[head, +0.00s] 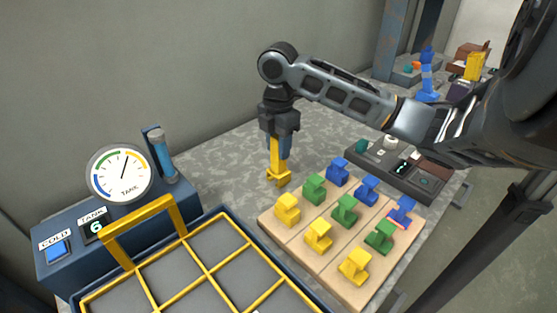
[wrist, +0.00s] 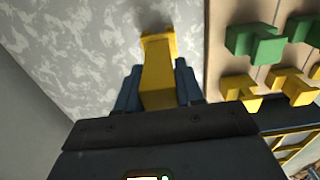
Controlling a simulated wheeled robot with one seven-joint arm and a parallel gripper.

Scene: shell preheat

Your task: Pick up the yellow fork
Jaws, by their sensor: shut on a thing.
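My gripper (head: 279,146) points down over the grey speckled bench, behind the wooden board. It is shut on the yellow fork (head: 278,172), a long yellow piece with a notched lower end. The fork hangs upright between the fingers, its lower end close to the bench top; I cannot tell whether it touches. In the wrist view the fork (wrist: 158,75) sits between the two dark blue fingers of my gripper (wrist: 158,90), its far end over the bench surface.
The wooden board (head: 283,232) holds yellow, green and blue blocks just right of the fork. A yellow-barred tray (head: 205,243) lies in front, beside a tank gauge panel (head: 121,173). A dark control box (head: 397,170) stands behind the board. Bare bench (head: 225,165) lies left of the fork.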

